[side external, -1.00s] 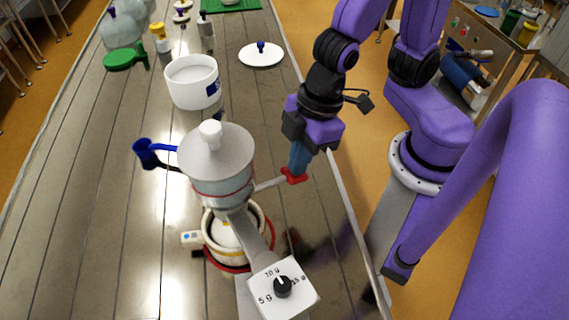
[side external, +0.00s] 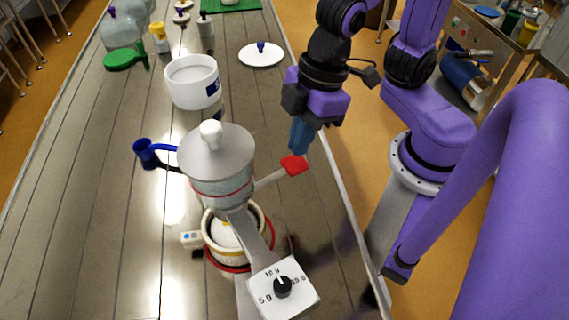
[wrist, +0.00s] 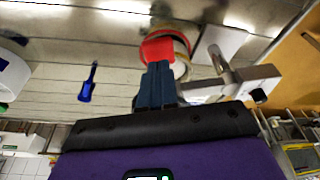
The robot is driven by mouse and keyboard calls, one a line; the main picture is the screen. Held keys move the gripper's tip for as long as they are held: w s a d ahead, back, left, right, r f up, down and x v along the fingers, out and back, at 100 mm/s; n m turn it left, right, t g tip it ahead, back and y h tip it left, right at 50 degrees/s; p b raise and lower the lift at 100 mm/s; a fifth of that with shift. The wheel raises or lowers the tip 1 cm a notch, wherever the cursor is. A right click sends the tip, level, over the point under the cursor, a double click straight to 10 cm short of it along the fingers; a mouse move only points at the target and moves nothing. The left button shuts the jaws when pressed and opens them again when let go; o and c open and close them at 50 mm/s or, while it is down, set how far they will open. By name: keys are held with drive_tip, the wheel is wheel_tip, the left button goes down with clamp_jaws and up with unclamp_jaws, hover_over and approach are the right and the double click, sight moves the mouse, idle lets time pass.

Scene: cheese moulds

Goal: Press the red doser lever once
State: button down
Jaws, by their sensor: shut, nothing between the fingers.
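The red doser lever (side external: 294,165) is a flat red paddle on a pale arm on the right side of the grey doser (side external: 220,158). It also shows in the wrist view (wrist: 157,50), just past my fingertips. My gripper (side external: 300,148) points down with its blue fingers shut and empty. The fingertips are just above the lever's back edge; I cannot tell whether they still touch it. My gripper's fingers also show in the wrist view (wrist: 158,68). A cream mould (side external: 258,222) with a red ring at its base stands under the doser, partly hidden.
A white dial plate (side external: 284,289) with gram marks sits in front of the doser. A white tub (side external: 192,82) and a white lid (side external: 262,55) stand behind. The table right of the lever is clear to its edge.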

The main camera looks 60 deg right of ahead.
drive_tip(key=shift+r, duration=1.65)
drive_tip(key=shift+d, duration=0.1)
drive_tip(key=s+d+f+g+h, duration=0.1)
drive_tip(key=s+d+f+h, duration=0.1)
drive_tip(key=d, duration=1)
drive_tip(key=shift+s+d+f, duration=0.35)
drive_tip(key=shift+s+f, duration=0.25)
drive_tip(key=shift+f, duration=0.25)
